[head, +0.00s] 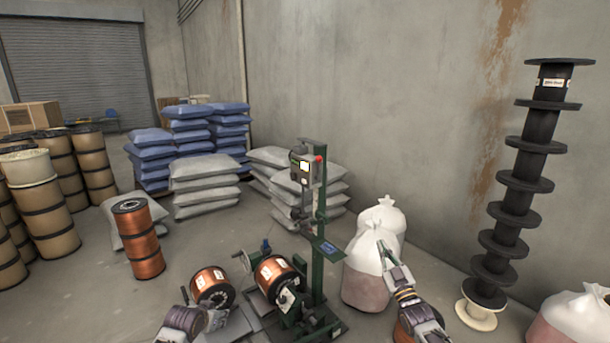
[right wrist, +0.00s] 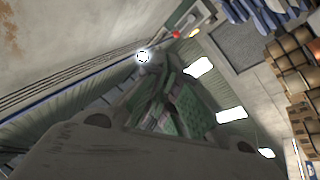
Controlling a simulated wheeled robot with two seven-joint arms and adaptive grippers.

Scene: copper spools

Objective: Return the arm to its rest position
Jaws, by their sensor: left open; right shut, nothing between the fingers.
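My right gripper (head: 382,247) is raised at the lower right of the head view, its thin fingers shut and empty, in front of a white sack (head: 371,275). In the right wrist view its greenish fingers (right wrist: 165,100) point away towards the ceiling lights. My left gripper (head: 190,302) is low at the bottom of the head view, open, close to a copper spool (head: 212,287). I cannot tell whether it touches that spool. A second copper spool (head: 275,276) sits on the green winding machine (head: 317,235).
A copper spool stack (head: 138,240) stands at left, near tan drums (head: 44,208). Blue sacks (head: 150,158) and grey sacks (head: 203,183) are piled behind. A tall stack of black reels (head: 524,180) stands by the wall at right. Clear floor lies at front left.

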